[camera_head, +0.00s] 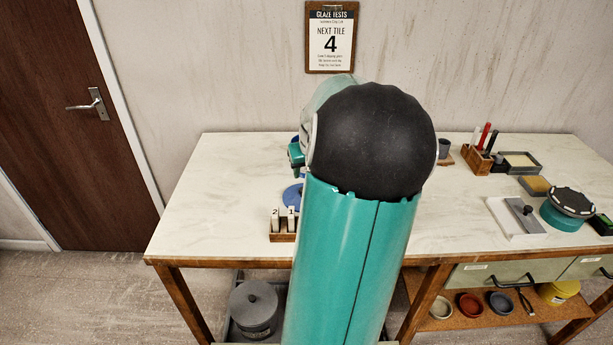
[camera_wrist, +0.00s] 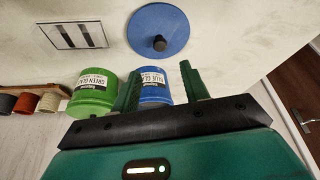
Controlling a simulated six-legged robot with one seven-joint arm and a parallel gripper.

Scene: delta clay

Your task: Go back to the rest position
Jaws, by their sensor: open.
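My gripper (camera_wrist: 159,68) is open, its two green fingers spread with nothing held between them. A blue glaze jar (camera_wrist: 152,92) shows beyond and between the fingers in the wrist view; the left finger overlaps its edge. I cannot tell the gap to it. A green glaze jar (camera_wrist: 93,92) stands just left of it. A blue disc with a dark knob (camera_wrist: 158,22) lies on the tabletop farther out. In the head view my teal arm and black joint cover the middle of the table, and only a small part of my gripper (camera_head: 296,155) shows.
The pale worktable (camera_head: 225,170) is clear on its left. A rack with tiles 2 and 1 (camera_head: 283,236) stands at the front edge. On the right are a tool holder (camera_head: 477,160), trays and a teal round container (camera_head: 566,212). A notice (camera_head: 331,38) hangs behind.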

